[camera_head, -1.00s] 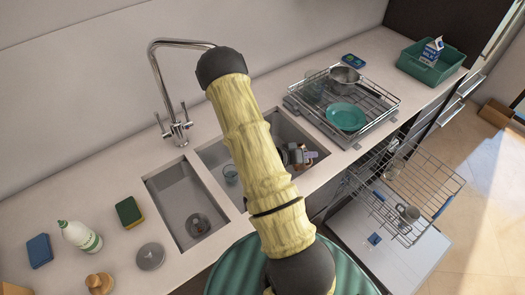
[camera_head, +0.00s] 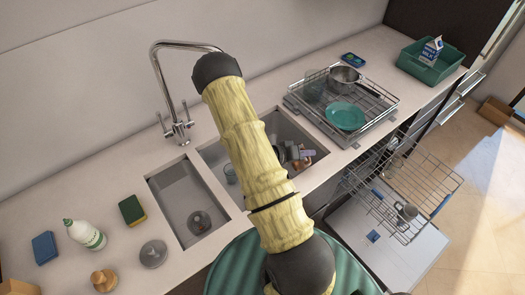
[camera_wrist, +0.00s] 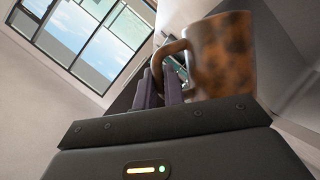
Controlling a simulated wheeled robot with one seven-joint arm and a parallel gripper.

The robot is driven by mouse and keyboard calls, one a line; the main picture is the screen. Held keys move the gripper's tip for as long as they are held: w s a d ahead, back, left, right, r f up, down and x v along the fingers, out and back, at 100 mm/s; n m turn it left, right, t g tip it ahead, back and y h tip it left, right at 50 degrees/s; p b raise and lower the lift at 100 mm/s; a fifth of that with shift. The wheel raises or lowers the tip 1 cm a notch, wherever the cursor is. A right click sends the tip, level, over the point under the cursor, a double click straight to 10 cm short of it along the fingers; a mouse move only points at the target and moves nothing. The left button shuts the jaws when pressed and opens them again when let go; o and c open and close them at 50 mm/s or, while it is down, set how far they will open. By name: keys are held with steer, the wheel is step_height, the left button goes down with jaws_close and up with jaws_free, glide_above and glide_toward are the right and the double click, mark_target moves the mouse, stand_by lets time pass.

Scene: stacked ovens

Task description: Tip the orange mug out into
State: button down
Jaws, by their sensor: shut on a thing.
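The orange mug (camera_wrist: 225,55) is orange-brown with dark blotches and shows large in the wrist view. My gripper (camera_wrist: 164,88) is shut on its handle, with the dark fingers at the handle loop. The mug looks tilted relative to the room, but its inside is hidden. In the head view my gripper (camera_head: 307,153) shows small beside my arm, over the right sink basin (camera_head: 276,121), with a bit of the mug (camera_head: 302,164) below it. My arm hides part of that basin. I cannot see whether anything is in the mug.
A glass (camera_head: 231,173) is in the right basin. The tap (camera_head: 181,128) stands behind the sink. A dish rack (camera_head: 375,108) with a teal plate (camera_head: 345,116) stands on the right. The dishwasher rack (camera_head: 425,185) is pulled out. A bottle (camera_head: 86,234) and sponge (camera_head: 132,210) are on the left.

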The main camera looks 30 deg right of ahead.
steer(key=shift+w+r, duration=0.1)
steer(key=shift+r, duration=0.1)
steer(key=shift+w+r+n+p, duration=0.25)
steer(key=shift+n+p, duration=0.15)
steer(key=shift+p, duration=0.5)
steer(key=shift+w+r+g+p, duration=0.1)
steer(key=shift+w+g+p, duration=0.1)
steer(key=shift+g+p, duration=0.3)
steer(key=shift+w+r+n+g+h+p, duration=0.3)
steer(key=shift+w+r+n+p, duration=0.3)
steer(key=shift+n+p, duration=0.15)
steer(key=shift+w, duration=0.1)
steer(key=shift+w+a+r+n+g, duration=0.15)
steer(key=shift+w+n, duration=0.1)
steer(key=shift+w, duration=0.15)
steer(key=shift+w+d+r+n+g, duration=0.1)
steer(key=shift+w+n+g, duration=0.15)
steer(key=shift+w, duration=0.2)
steer(key=shift+w+a+r+n+g, duration=0.1)
steer(key=shift+w+n, duration=0.15)
steer(key=shift+w, duration=0.15)
